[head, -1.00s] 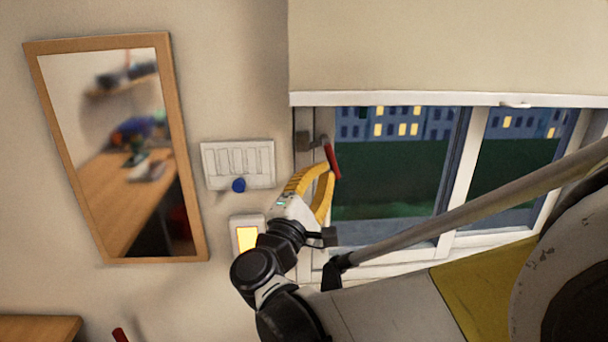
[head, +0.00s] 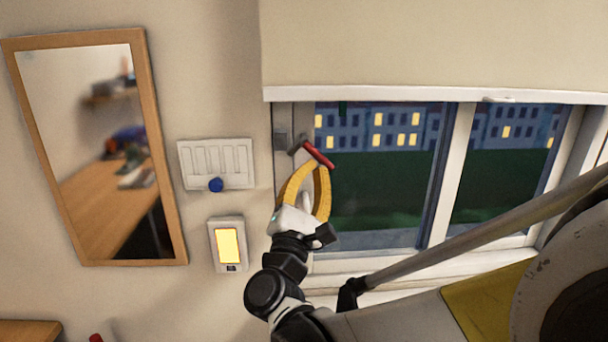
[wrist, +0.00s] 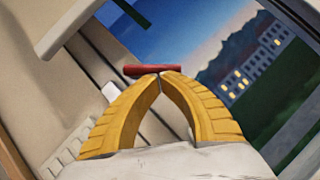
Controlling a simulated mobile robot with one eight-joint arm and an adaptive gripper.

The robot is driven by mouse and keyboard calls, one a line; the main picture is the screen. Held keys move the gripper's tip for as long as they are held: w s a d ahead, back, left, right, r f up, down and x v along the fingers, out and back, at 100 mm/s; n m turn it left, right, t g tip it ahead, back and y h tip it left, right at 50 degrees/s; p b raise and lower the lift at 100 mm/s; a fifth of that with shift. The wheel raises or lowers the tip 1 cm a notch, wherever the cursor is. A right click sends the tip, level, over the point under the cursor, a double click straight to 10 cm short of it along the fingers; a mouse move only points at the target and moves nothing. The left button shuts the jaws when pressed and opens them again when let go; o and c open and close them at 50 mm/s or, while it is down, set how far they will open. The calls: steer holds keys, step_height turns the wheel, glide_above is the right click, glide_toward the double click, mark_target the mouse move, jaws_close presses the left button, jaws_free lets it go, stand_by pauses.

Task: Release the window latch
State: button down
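The window latch has a red handle (head: 319,155) on a dark arm at the left window frame (head: 283,170). In the head view the handle slants down to the right. My gripper (head: 315,168) reaches up to it from below, with its two yellow curved fingers drawn together at the tips. In the wrist view the fingertips (wrist: 160,76) meet, with only a thin gap, just at the red handle (wrist: 152,69), which lies crosswise over them. The tips look touching or very close to the handle; it does not appear enclosed between them. The latch's mount is hidden in the wrist view.
A pale blind (head: 430,50) covers the window's upper part.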

steer(key=shift+d+r+n+t+y, duration=0.2)
steer(key=shift+d+n+t+y, duration=0.4)
steer(key=shift+n, duration=0.5)
steer(key=shift+d+r, duration=0.15)
steer(key=shift+r, duration=0.05)
steer(key=shift+f, duration=0.1)
stand_by(0.8)
steer(key=w+a+f+b+v, duration=0.1)
steer(key=b+v, duration=0.1)
steer(key=v, duration=1)
steer(key=shift+a+f+b, duration=0.25)
steer(key=shift+f+b, duration=0.15)
steer(key=shift+f, duration=0.1)
